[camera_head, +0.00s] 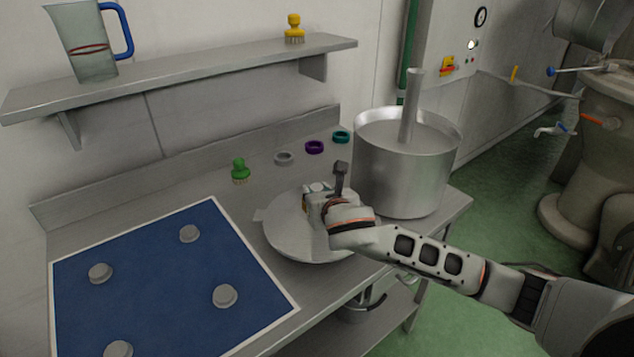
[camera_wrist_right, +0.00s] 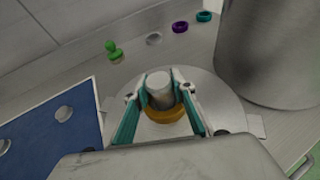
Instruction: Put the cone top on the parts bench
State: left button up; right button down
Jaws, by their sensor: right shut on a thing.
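The cone top (camera_head: 285,228) is a wide, shallow grey metal disc with small tabs at its rim. In the right wrist view the cone top (camera_wrist_right: 222,108) has a grey stem with a yellow-orange ring around its foot. My right gripper (camera_head: 318,190) is shut on the stem from above; its two fingers stand either side of it in the wrist view (camera_wrist_right: 158,85). The disc is over the front right part of the metal parts bench (camera_head: 200,192); I cannot tell whether it touches the top. My left gripper is not in view.
A large steel pot (camera_head: 400,185) stands close right of the disc. A blue mat (camera_head: 160,270) with several grey knobs lies left. A green brush (camera_head: 240,170) and grey, purple (camera_head: 314,147) and teal rings lie behind. A shelf (camera_head: 200,68) holds a jug (camera_head: 85,45).

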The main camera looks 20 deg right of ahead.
jog(key=shift+w+f, duration=0.1)
jog(key=shift+f, duration=1.85)
jog(key=c, duration=2.1)
grip_release()
jog(key=shift+f, duration=0.3)
jog(key=o, duration=0.4)
jog(key=shift+r, duration=0.1)
jog(key=v, duration=1.2)
jog(key=shift+d, duration=0.1)
